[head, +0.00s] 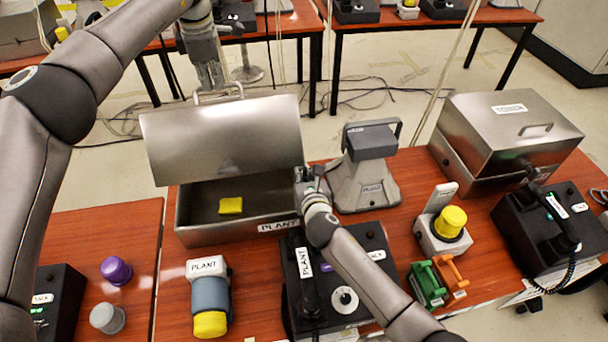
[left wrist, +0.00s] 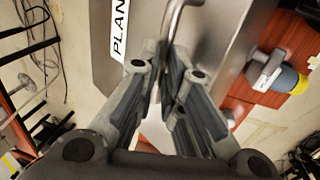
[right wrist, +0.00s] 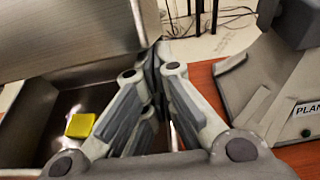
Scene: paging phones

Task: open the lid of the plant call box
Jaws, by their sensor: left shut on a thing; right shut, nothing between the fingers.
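The plant call box (head: 190,236) is a metal box with a PLANT label on its front. Its lid (head: 222,137) stands raised, and a yellow block (head: 230,205) shows inside. My left gripper (head: 212,85) is at the lid's top edge, shut on the lid handle (head: 240,90); the handle (left wrist: 180,18) also shows between its fingers in the left wrist view, beside the PLANT label (left wrist: 118,28). My right gripper (head: 307,182) is shut and empty at the box's right end, near the raised lid; the right wrist view shows the open interior (right wrist: 40,125) to its left.
A grey device (head: 365,170) stands right of the box. A second metal box (head: 510,125) with its lid down is further right. A PLANT phone (head: 305,275), a yellow-capped blue cylinder (head: 210,298) and green and orange pieces (head: 427,283) lie in front.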

